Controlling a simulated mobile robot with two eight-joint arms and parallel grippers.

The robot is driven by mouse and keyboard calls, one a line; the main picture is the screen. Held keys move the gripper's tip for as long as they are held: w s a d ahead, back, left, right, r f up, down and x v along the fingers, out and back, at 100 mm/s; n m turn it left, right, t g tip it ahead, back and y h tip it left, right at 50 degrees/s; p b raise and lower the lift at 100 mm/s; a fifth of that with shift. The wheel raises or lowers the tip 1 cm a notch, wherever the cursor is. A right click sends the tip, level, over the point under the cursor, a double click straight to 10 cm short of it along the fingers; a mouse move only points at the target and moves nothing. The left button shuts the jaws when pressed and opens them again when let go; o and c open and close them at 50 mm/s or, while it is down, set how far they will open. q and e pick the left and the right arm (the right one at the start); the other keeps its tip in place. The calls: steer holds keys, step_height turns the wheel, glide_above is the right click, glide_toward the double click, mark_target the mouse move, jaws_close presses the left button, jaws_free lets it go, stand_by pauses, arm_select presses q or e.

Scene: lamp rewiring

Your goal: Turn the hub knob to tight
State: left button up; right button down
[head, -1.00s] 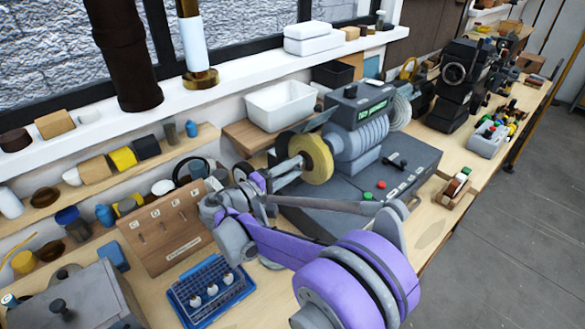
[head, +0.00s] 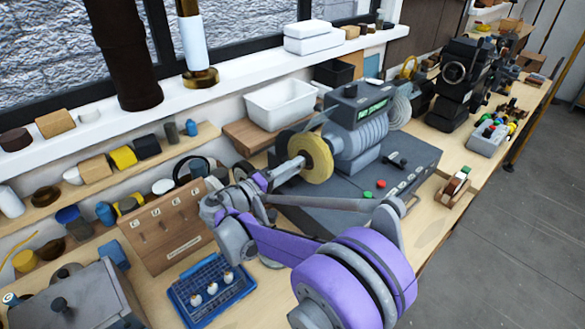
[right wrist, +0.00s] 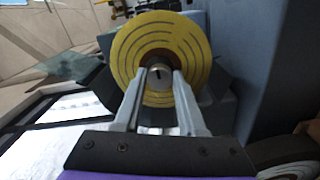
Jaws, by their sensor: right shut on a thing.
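The hub knob (right wrist: 158,82) is a small grey round piece with a dark mark on its face, at the centre of the yellow wheel (right wrist: 127,52) in the right wrist view. The yellow wheel (head: 321,158) also shows in the head view, on the left end of the grey winding machine (head: 362,138). My right gripper (right wrist: 159,88) is shut on the hub knob, one finger on each side. In the head view my right gripper (head: 299,163) reaches the wheel's hub from the left, and the knob is largely hidden there. My left gripper is not in view.
A wooden rack (head: 165,238) and a blue tray (head: 187,312) with several small pale pieces stand left of my right arm. A white bin (head: 280,103) stands behind the machine. A red and a green button (head: 367,195) are on the machine's base.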

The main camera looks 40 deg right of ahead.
steer(key=shift+c, duration=2.4)
jaws_free()
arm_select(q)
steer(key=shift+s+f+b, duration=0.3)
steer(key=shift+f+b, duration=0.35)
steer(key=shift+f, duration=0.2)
arm_select(e)
steer(key=a, duration=1.1)
steer(key=shift+s, duration=0.45)
steer(key=shift+d, duration=0.1)
